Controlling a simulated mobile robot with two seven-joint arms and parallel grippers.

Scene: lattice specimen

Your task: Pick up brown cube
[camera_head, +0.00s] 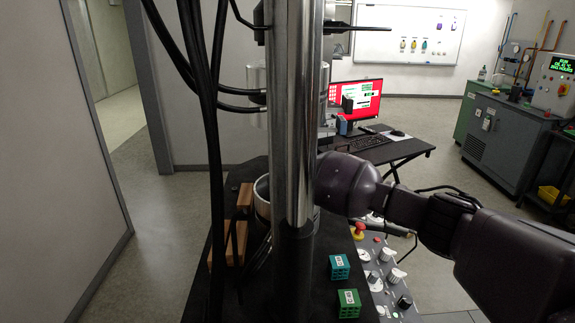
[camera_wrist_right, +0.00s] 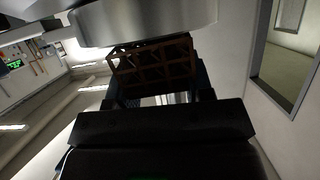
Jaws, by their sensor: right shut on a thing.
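The brown cube (camera_wrist_right: 153,64) is a dark brown lattice block, seen in the right wrist view. My right gripper (camera_wrist_right: 160,80) is shut on it, with dark fingers at its sides. The cube is close below a silver round metal part (camera_wrist_right: 145,22); I cannot tell whether they touch. In the head view my right arm reaches in from the right to the metal column, which hides the right gripper and the cube. My left gripper is not in view.
A teal cube (camera_head: 339,267) and a green cube (camera_head: 348,303) sit on the black table (camera_head: 312,295). Brown wooden blocks (camera_head: 228,248) lie left of the upright metal column (camera_head: 293,120). A control panel with knobs (camera_head: 385,275) is at the right edge. Black cables hang at left.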

